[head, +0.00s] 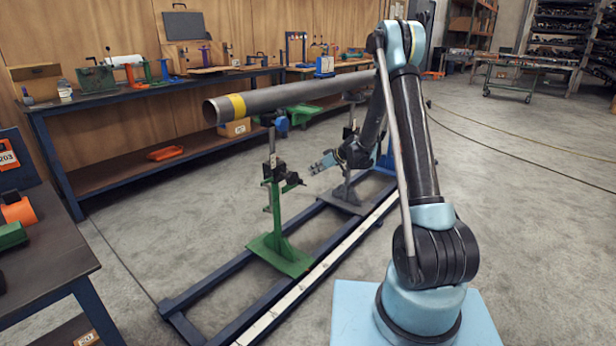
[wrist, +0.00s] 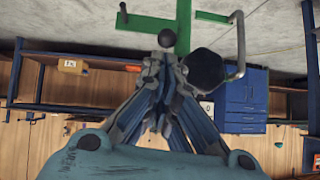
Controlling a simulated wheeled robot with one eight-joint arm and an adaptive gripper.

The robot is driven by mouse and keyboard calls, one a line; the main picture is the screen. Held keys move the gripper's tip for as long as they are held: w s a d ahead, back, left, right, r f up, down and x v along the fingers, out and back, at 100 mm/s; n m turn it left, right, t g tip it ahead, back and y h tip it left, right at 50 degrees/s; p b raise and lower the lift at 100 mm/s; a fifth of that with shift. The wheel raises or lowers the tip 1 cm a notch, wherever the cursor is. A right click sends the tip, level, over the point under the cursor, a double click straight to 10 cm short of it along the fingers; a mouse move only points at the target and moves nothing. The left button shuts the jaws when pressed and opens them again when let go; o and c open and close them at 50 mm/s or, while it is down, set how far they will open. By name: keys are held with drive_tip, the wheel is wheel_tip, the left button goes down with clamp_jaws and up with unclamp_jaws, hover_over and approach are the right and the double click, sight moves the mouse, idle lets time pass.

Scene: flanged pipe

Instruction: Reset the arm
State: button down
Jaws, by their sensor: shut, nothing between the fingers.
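My arm rises from the light blue base and bends over. Its forearm reaches down and away, and my gripper (head: 322,163) hangs low beside the stands, below the pipe. The gripper also shows in the wrist view (wrist: 165,62), with its fingers drawn together and nothing held. The long grey pipe (head: 290,95) with a yellow band lies raised above the floor, and my arm hides its far end. In the wrist view a dark ball (wrist: 167,38) shows just past the fingertips, and a dark round part (wrist: 206,70) beside them. I cannot tell whether the fingers touch either.
A green stand (head: 280,255) and a grey stand (head: 345,196) rise from a blue floor frame (head: 225,290) close to my gripper. A long workbench (head: 150,97) with tools runs along the wooden wall. A dark table (head: 45,245) stands at left. The floor at right is open, with cables.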

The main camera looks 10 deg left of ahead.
drive_tip(key=s+d+r+m+h, duration=0.2)
drive_tip(key=s+d+r, duration=0.65)
drive_tip(key=s, duration=0.35)
drive_tip(key=s+d+r+m+h, duration=0.2)
drive_tip(key=s+d+r+m, duration=0.1)
drive_tip(key=s+d+r, duration=0.65)
drive_tip(key=s+d+f+m+h, duration=0.1)
drive_tip(key=s+d, duration=0.3)
drive_tip(key=s, duration=0.6)
drive_tip(key=s+d+f+m+g+h, duration=0.1)
drive_tip(key=s+d, duration=0.4)
drive_tip(key=s, duration=0.5)
drive_tip(key=s+d+f+m+g+h, duration=0.1)
drive_tip(key=s+d+f+m+h, duration=0.2)
drive_tip(key=s, duration=0.7)
drive_tip(key=shift+d+f+m, duration=0.5)
drive_tip(key=shift+d+f, duration=0.35)
drive_tip(key=shift+d, duration=0.15)
